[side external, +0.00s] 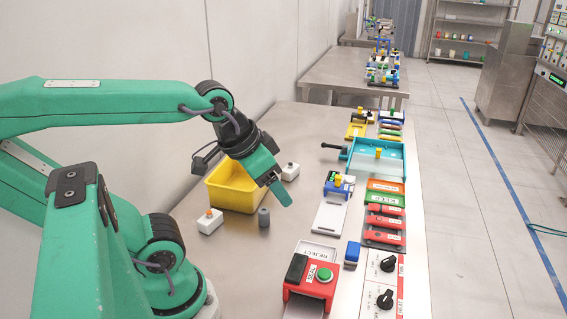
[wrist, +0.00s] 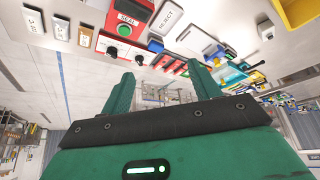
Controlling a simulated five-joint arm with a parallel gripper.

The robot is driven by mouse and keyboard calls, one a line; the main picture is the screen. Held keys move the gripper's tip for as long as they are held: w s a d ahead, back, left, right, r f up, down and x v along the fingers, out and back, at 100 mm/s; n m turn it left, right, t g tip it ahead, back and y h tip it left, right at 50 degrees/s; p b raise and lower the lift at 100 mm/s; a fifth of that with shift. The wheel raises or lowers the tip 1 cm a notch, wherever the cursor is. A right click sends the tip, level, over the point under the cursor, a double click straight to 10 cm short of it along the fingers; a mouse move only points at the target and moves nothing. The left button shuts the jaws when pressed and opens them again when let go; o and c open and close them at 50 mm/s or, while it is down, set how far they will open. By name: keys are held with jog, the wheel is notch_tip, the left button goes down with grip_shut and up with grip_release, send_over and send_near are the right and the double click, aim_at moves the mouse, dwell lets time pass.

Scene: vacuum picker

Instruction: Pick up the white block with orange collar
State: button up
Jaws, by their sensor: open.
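The white block with the orange collar (side external: 209,222) stands on the metal table at the front left of the yellow bin (side external: 230,197), in the side view. My gripper (side external: 279,188) is open, above the table to the right of this block and beside the bin, apart from the block. In the wrist view my gripper (wrist: 163,85) shows two green fingers spread with nothing between them. A white block (wrist: 267,29) shows at the upper right there; I cannot tell which block it is.
A grey cylinder (side external: 264,217) stands right of the collared block. Another white block (side external: 291,172) stands right of the bin. A red SEAL station (side external: 309,291) and a REJECT tray (side external: 317,251) lie at the front. Coloured fixtures line the right edge. Bare table lies around the collared block.

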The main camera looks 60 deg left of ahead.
jog(key=a, duration=0.1)
jog(key=n+g, duration=0.6)
send_over(209, 213)
notch_tip(209, 213, down, 16)
jog(key=shift+f, duration=1.5)
jog(key=shift+f, duration=0.15)
jog(key=shift+f, duration=2.45)
